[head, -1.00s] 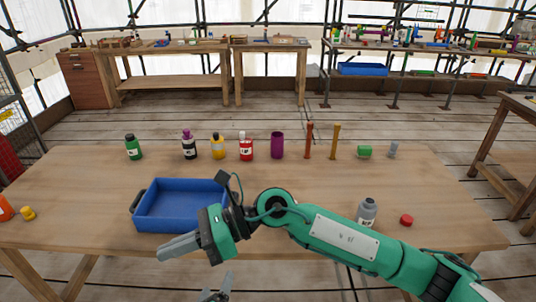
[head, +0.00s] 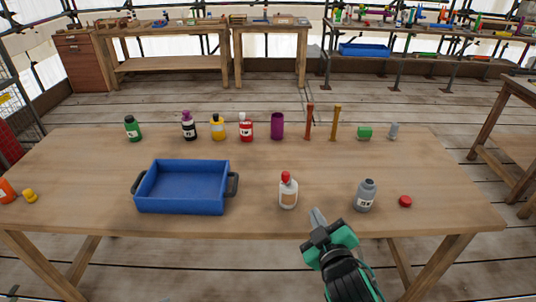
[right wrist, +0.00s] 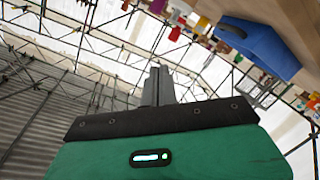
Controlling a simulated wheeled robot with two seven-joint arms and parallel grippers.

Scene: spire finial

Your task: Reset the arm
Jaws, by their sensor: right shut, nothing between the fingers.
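My right gripper (head: 318,218) is shut and empty in the head view. It points up and away at the table's front edge, just below a white bottle with a red cap (head: 288,191). In the right wrist view its closed fingers (right wrist: 158,86) point toward the scaffold and white sheeting, with nothing between them. My left gripper does not show in the head view now. The wooden table (head: 330,180) bears the objects in front of me.
A blue tray (head: 183,208), empty, stands left of the white bottle. A grey bottle (head: 364,196) and a red cap (head: 405,201) stand to the right. Several bottles, a purple cup (head: 277,126) and upright sticks line the back. The table's middle is clear.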

